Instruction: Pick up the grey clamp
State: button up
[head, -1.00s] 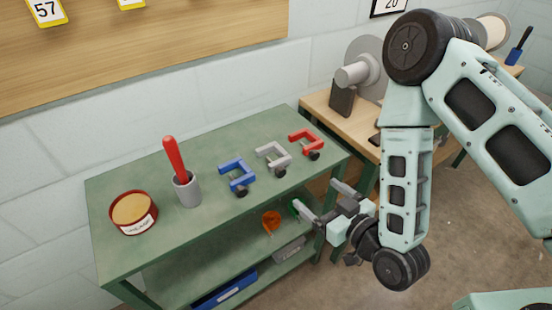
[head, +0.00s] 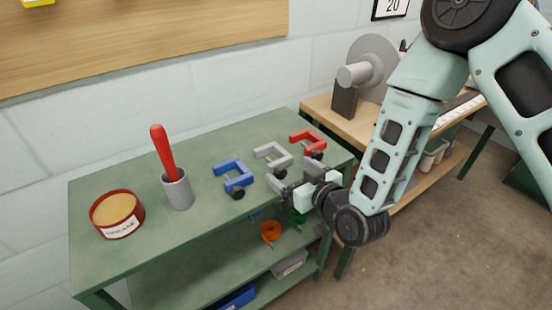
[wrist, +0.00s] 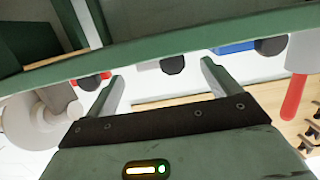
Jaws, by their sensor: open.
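The grey clamp (head: 270,152) lies on the green table top, between the blue clamp (head: 234,172) and the red clamp (head: 308,140). Its dark knob faces the front edge. My gripper (head: 291,176) is open and empty, at the table's front edge just short of the grey clamp. In the wrist view, which looks upside down, the grey clamp (wrist: 149,66) shows between and beyond my open fingers (wrist: 162,77). The red clamp (wrist: 104,76) is by the left finger and the blue clamp (wrist: 235,47) is to the right; all three are partly hidden.
A grey cup (head: 178,190) with a red-handled tool and a round red tin (head: 117,216) stand on the table's left part. The lower shelf holds an orange item (head: 271,232) and bins. A wooden bench (head: 330,113) with a grey spool stands at the right.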

aim_at(282, 164)
jog(key=shift+p+x, duration=0.35)
jog(key=shift+x, duration=2.35)
jog(key=c, duration=1.3)
jog(key=shift+r, duration=0.15)
